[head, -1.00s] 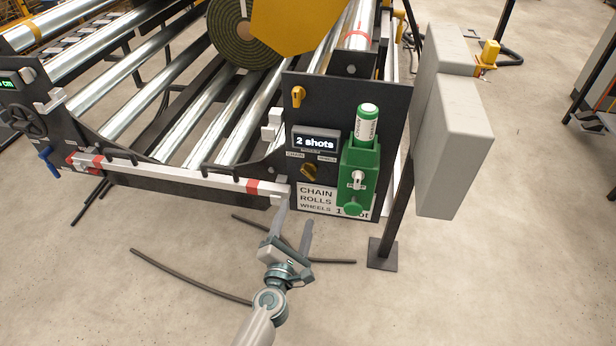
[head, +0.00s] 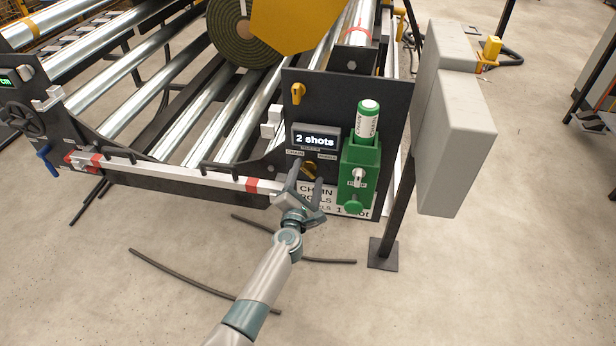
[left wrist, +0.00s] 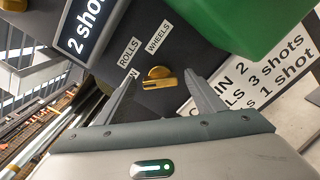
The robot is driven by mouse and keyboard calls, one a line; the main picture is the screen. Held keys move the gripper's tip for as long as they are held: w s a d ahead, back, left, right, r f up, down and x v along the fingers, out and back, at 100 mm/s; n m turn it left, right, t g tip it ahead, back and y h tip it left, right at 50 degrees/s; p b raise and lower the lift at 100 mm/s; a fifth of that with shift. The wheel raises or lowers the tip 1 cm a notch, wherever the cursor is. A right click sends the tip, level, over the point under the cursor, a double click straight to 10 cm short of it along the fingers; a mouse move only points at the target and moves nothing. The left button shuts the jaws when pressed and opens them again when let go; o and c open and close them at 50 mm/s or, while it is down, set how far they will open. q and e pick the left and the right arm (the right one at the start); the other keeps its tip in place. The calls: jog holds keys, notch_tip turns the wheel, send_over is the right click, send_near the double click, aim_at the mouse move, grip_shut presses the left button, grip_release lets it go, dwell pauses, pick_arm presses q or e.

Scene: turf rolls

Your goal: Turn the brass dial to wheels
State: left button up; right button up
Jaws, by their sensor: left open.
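The brass dial (head: 309,169) is on the dark front panel (head: 345,98), below the "2 shots" display. In the left wrist view the dial (left wrist: 160,78) shows a raised bar lying nearly level, its left end toward a partly hidden label ending in N. The labels ROLLS (left wrist: 128,52) and WHEELS (left wrist: 158,37) are printed above it. My left gripper (head: 306,177) is open in front of the panel, its fingers on either side of the dial in the wrist view, with gaps between them and it. Whether the fingertips reach the dial's depth is unclear. My right gripper is not visible.
A green dispenser (head: 358,165) with a green-and-white bottle stands close right of the dial. A yellow knob (head: 298,93) is higher on the panel. A white sign (head: 330,207) is below, partly covered by my gripper. A grey box (head: 450,150) on a post stands right.

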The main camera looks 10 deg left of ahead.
pick_arm(q)
jog(key=shift+w, duration=0.4)
jog(key=c, duration=1)
jog(key=shift+c, duration=0.2)
